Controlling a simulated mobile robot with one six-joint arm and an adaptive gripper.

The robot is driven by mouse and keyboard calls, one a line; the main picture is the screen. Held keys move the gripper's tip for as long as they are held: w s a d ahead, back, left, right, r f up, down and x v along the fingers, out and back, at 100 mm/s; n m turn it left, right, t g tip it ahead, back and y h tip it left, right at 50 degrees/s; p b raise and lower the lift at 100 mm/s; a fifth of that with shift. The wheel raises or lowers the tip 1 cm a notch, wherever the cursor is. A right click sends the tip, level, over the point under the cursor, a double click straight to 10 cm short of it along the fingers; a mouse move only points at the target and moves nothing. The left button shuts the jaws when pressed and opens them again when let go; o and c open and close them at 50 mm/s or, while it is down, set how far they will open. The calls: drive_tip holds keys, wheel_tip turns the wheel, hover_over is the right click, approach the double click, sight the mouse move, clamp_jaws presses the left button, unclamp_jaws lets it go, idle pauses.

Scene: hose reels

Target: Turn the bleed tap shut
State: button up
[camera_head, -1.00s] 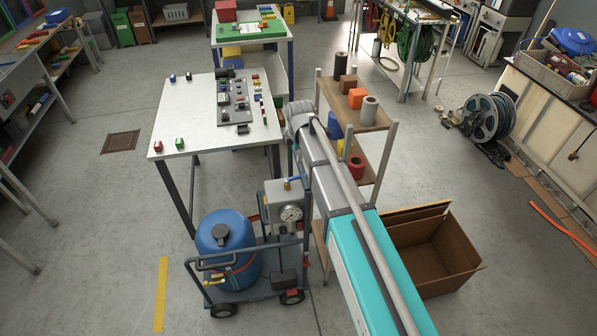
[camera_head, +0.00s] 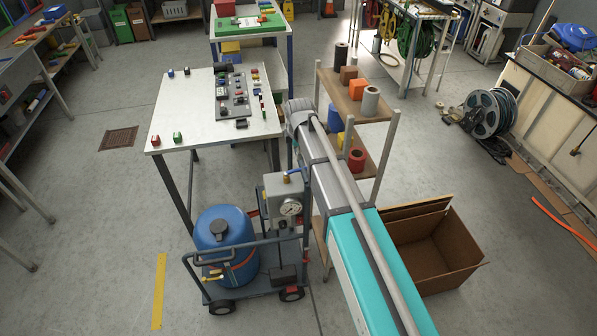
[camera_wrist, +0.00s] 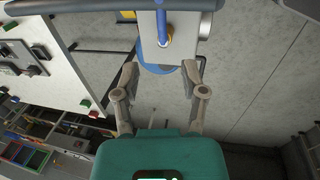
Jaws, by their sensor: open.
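The tap with a blue lever (camera_head: 292,174) sits on top of a grey box beside a round pressure gauge (camera_head: 290,208) on the trolley. Its blue lever (camera_wrist: 163,24) also shows at the top of the wrist view, above a small brass-coloured part. My gripper (camera_wrist: 163,76) is open and empty. Its two fingers point towards the grey box (camera_wrist: 190,24), with the lever lined up between them but beyond the tips, not touching. In the head view my gripper is hidden behind my arm. Which way counts as shut cannot be told.
The trolley carries a blue tank (camera_head: 226,237) and a tubular handle. A white table (camera_head: 190,125) stands behind it and a shelf rack (camera_head: 362,108) to the right. An open cardboard box (camera_head: 440,250) lies at right.

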sight(296, 171)
drive_tip(key=shift+w+a+f+b, duration=0.1)
drive_tip(key=shift+w+f+b, duration=0.25)
drive_tip(key=shift+f+b, duration=1.35)
drive_tip(key=shift+w+a+f+b, duration=0.1)
drive_tip(key=shift+w+f+b, duration=0.2)
drive_tip(key=shift+f+b, duration=1.35)
drive_tip(key=shift+w+a+f+b, duration=0.1)
drive_tip(key=shift+w+f+b, duration=0.25)
drive_tip(key=shift+f+b, duration=1.35)
drive_tip(key=shift+f, duration=0.15)
clamp_jaws()
drive_tip(key=shift+d, duration=0.15)
drive_tip(key=shift+w, duration=0.1)
